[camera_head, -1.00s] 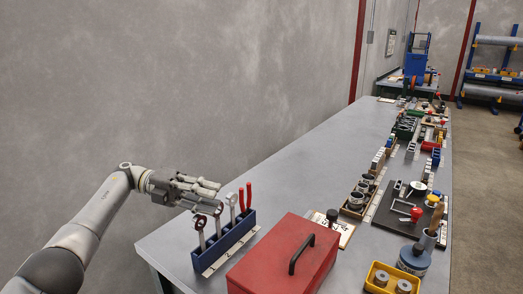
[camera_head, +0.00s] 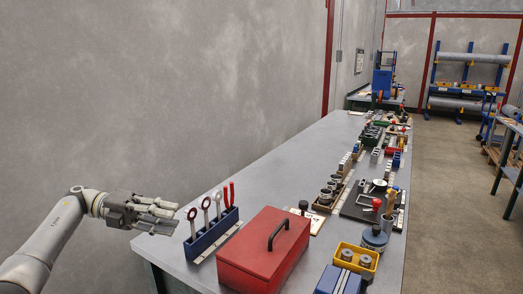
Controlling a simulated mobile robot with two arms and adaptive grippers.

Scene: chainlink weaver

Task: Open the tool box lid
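The red tool box (camera_head: 262,252) stands on the near end of the grey workbench, with its lid shut and a black handle (camera_head: 279,234) on top. My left gripper (camera_head: 172,218) is to the left of the tool box, beyond the bench's left edge and apart from the box. Its fingers point right, towards the blue tool rack. It seems to hold nothing, and the gap between its fingers is hard to judge from this side. My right gripper is not in view.
A blue rack (camera_head: 211,234) with wrenches and red-handled pliers stands between my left gripper and the tool box. A yellow bin (camera_head: 356,260) and a blue round container (camera_head: 374,239) stand to the box's right. The bench's middle left (camera_head: 270,180) is clear.

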